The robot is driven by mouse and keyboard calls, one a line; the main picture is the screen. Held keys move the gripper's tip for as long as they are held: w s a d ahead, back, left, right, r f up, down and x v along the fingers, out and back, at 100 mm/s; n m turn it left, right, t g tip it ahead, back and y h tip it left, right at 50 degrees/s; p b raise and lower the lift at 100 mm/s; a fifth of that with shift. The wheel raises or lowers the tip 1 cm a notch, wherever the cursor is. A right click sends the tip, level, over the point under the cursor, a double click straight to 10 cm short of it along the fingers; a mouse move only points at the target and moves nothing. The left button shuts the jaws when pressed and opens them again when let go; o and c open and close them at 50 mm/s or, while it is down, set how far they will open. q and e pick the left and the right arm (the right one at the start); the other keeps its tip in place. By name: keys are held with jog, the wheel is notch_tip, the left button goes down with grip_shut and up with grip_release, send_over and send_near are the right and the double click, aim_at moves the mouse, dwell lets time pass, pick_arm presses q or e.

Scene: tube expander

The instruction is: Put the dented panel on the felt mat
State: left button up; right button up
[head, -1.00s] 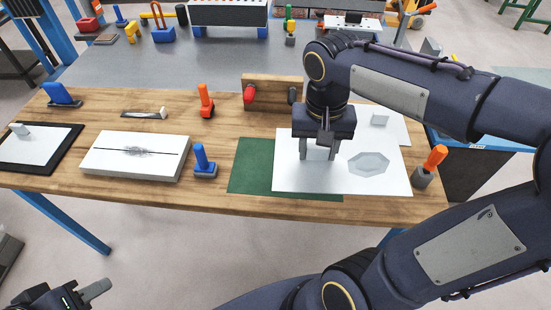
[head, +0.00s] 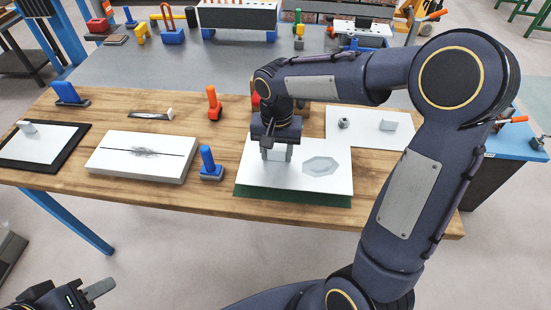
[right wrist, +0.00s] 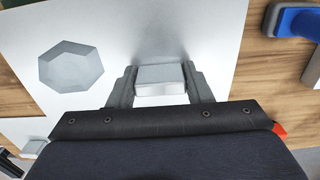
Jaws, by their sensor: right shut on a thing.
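The dented panel (head: 320,183) is a white sheet with an octagonal dent, also in the right wrist view (right wrist: 110,25). It covers most of the green felt mat (head: 290,198), whose front strip shows below the panel's front edge. I cannot tell whether the panel touches the mat. My right gripper (head: 276,154) is shut on the small grey block handle (right wrist: 160,82) on the panel, with a finger on either side. My left gripper (head: 85,293) is at the bottom left, off the table and partly cut off; its opening cannot be told.
A white panel with a small block (head: 390,125) lies behind right. A thick white slab with a black crack (head: 140,172) lies left, beside a blue-handled tool (head: 208,165). A black-framed white panel (head: 45,165) is at far left. An orange-handled tool (head: 214,103) stands behind.

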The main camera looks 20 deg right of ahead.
aim_at(275, 160)
jog(key=shift+w+f, duration=0.15)
jog(key=shift+f, duration=1.55)
jog(key=shift+a, duration=0.1)
jog(key=shift+f+b, duration=0.25)
jog(key=shift+b, duration=0.15)
jog(key=o, duration=1.3)
jog(key=shift+r, duration=0.1)
